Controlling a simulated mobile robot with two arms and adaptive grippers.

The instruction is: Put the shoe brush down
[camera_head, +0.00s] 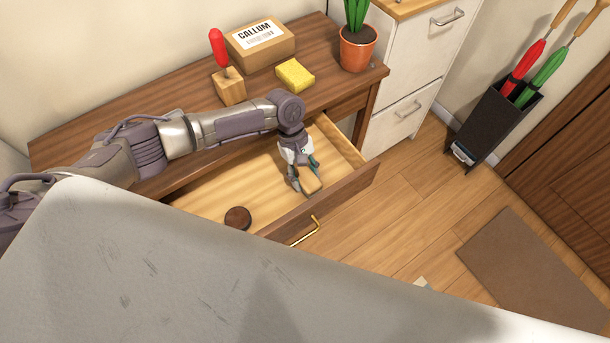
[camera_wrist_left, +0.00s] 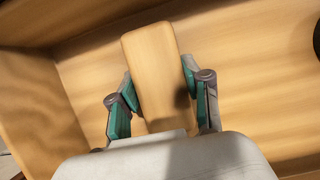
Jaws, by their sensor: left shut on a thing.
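The shoe brush is a pale wooden block (camera_head: 312,185), also seen in the left wrist view (camera_wrist_left: 155,70). My left gripper (camera_head: 303,177) points down into the open drawer (camera_head: 346,192). Its green-padded fingers (camera_wrist_left: 158,100) are shut on the brush, one on each long side. The brush is inside the drawer, near its front panel and right end. I cannot tell whether it touches the drawer floor. Its underside is hidden. My right gripper is not in view.
A round dark brown tin (camera_head: 237,217) lies in the drawer, left of the brush. A red-handled tool on a wooden block (camera_head: 229,88), a cardboard box (camera_head: 260,48), a yellow sponge (camera_head: 295,75) and a potted plant (camera_head: 357,48) stand on the tabletop. The drawer floor between tin and brush is bare.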

